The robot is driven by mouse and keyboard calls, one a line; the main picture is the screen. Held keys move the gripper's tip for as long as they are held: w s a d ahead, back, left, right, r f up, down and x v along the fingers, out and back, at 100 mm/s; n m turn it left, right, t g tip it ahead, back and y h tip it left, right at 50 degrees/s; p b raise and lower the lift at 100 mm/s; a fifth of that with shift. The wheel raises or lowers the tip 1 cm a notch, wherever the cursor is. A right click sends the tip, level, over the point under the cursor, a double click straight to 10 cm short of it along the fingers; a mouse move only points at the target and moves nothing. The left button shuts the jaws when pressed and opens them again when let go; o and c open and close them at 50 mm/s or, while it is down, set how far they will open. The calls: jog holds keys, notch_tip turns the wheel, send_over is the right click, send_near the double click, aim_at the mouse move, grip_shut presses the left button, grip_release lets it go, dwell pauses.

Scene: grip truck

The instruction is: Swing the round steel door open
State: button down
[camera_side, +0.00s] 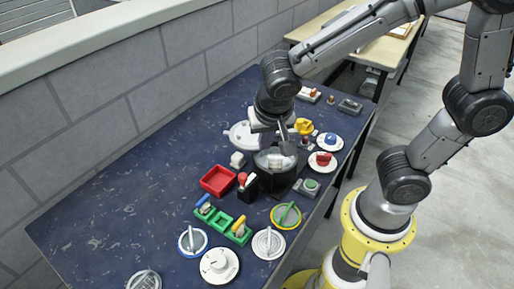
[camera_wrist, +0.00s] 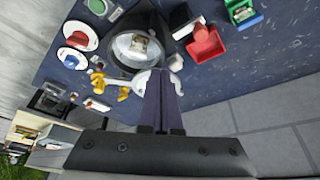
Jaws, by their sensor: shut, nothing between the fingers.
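A dark round housing (camera_side: 281,185) stands on the blue table, with a steel-rimmed round opening (camera_wrist: 137,47) on top and a pale block visible inside it. A pale round steel disc (camera_side: 240,136) lies out beside the housing on its wall side; it looks like the door standing swung open, partly hidden by my gripper. In the wrist view the disc (camera_wrist: 146,83) shows behind my fingers. My gripper (camera_wrist: 161,73) is shut and empty, its fingertips over the disc's edge near the housing. In the side view my gripper (camera_side: 281,132) is above the housing; contact cannot be told.
A yellow part (camera_side: 303,127) and plates with blue (camera_side: 330,140) and red (camera_side: 323,161) knobs stand to the right. Several dials and green fixtures fill the front. The table's left part is clear.

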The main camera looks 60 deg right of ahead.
aim_at(244, 141)
jog(key=x, duration=1)
jog(key=shift+a+f, duration=0.1)
jog(key=shift+f, duration=0.1)
jog(key=shift+w+d+r, duration=0.1)
jog(key=shift+w+d, duration=0.55)
jog(key=shift+w, duration=0.05)
jog(key=shift+w+d+r, duration=0.15)
jog(key=shift+w+d, duration=0.5)
jog(key=shift+w, duration=0.1)
jog(key=shift+w+m, duration=0.5)
jog(key=shift+w, duration=0.1)
jog(key=w+m, duration=0.1)
jog(key=w+d+m+g, duration=0.1)
jog(key=w+m, duration=0.1)
jog(key=w+m+h, duration=0.1)
jog(key=shift+w+d+m+g, duration=0.25)
jog(key=shift+d+m+g, duration=0.05)
jog(key=shift+d+g, duration=0.1)
